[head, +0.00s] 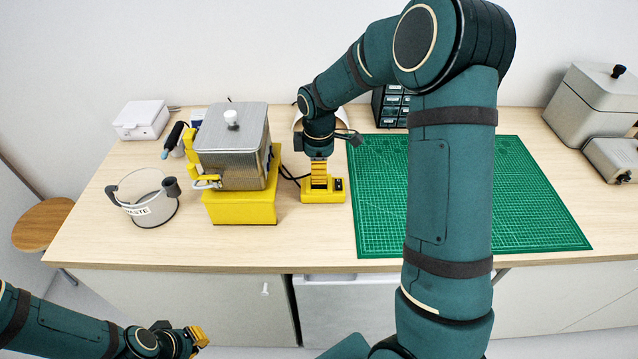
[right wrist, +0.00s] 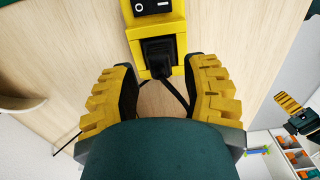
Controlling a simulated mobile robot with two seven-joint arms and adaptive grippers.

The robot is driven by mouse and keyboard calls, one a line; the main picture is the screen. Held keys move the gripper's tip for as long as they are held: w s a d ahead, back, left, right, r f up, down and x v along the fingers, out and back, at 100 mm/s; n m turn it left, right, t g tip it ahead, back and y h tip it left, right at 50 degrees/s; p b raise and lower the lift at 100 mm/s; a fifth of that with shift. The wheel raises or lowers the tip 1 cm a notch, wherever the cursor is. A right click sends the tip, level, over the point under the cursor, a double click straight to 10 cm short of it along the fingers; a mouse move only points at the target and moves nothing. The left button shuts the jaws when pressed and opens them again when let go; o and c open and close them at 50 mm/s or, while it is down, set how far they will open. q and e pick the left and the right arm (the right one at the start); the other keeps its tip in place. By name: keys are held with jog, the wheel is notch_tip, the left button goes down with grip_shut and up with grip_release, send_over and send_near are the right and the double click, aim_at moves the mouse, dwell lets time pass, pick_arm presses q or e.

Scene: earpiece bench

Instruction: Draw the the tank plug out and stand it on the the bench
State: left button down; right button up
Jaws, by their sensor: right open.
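The tank plug (right wrist: 158,57) is black and sits in the yellow socket block (right wrist: 143,28). A dark cable trails from it in the right wrist view. In the head view the socket block (head: 323,196) stands on the bench (head: 310,235), right of the tank; the plug is hidden there by my gripper. My right gripper (right wrist: 160,82) is open, its yellow-backed fingers apart on either side of the plug's cable end, with nothing visibly gripped. It points down over the block in the head view (head: 319,184). My left gripper (head: 197,338) is low at the left, off the bench; its opening is unclear.
The grey lidded tank (head: 232,150) stands on a yellow base left of the block. A waste bin (head: 150,205) and white box (head: 140,118) are further left. The green mat (head: 375,210) lies right, partly behind my right arm. Bare bench lies before the block.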

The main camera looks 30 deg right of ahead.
notch_tip(320, 180, down, 2)
jog(key=shift+f+b, duration=0.1)
jog(key=shift+b, duration=0.35)
grip_shut()
jog(key=shift+r, duration=0.2)
jog(key=shift+r+p, duration=2.7)
jog(key=shift+r, duration=0.7)
